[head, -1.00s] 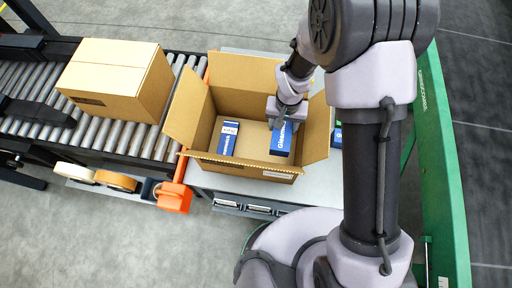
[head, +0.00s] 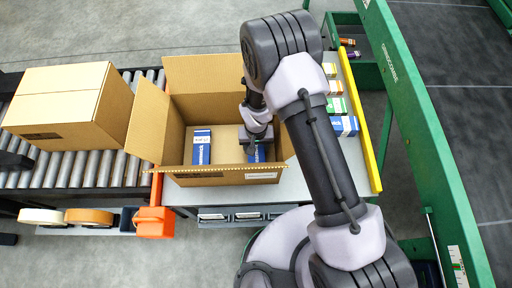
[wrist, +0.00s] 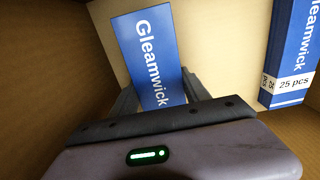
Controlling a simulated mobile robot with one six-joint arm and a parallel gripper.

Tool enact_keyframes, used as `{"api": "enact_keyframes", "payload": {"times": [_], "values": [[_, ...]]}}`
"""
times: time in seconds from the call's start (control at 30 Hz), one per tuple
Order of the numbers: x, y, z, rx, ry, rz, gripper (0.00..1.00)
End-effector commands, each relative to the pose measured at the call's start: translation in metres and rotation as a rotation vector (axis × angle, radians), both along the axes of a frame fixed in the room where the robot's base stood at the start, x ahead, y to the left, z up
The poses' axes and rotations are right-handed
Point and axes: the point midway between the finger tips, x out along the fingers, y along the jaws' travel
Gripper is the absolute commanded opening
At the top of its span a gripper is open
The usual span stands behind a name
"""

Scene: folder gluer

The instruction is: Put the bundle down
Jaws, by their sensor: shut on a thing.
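The bundle (wrist: 146,50) is a blue block with "Gleamwick" in white. In the head view the bundle (head: 257,153) is low inside the open cardboard box (head: 203,72), at its right side, partly hidden by my gripper. My gripper (wrist: 162,95) is shut on its near end, one finger on each side; in the head view my gripper (head: 257,134) reaches down into the box. A second blue bundle (head: 201,147) with a white "25 pcs" band lies on the box floor to the left; the wrist view shows it at the right (wrist: 293,50). I cannot tell whether the held bundle touches the floor.
A closed carton (head: 62,104) stands on the roller conveyor (head: 60,172) at the left. More coloured bundles (head: 343,126) lie on the table right of my arm. A green frame (head: 425,125) runs down the right.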

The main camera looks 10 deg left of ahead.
Motion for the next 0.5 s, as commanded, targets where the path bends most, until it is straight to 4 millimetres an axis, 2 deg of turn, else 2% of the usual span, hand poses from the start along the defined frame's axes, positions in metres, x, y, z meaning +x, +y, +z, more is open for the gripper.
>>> {"api": "enact_keyframes", "payload": {"times": [0.1, 0.13, 0.2, 0.23, 0.5], "values": [[0.0, 0.0, -0.0039, 0.0, 0.0, 0.0, 0.01], [-0.0001, 0.0, -0.0033, 0.0, 0.0, 0.0, 0.58], [-0.0001, -0.0001, -0.0025, 0.0, 0.0, 0.0, 0.72], [-0.0001, -0.0001, -0.0024, 0.0, 0.0, 0.0, 0.76], [-0.0002, -0.0001, -0.0019, 0.0, 0.001, 0.0, 0.76]]}}
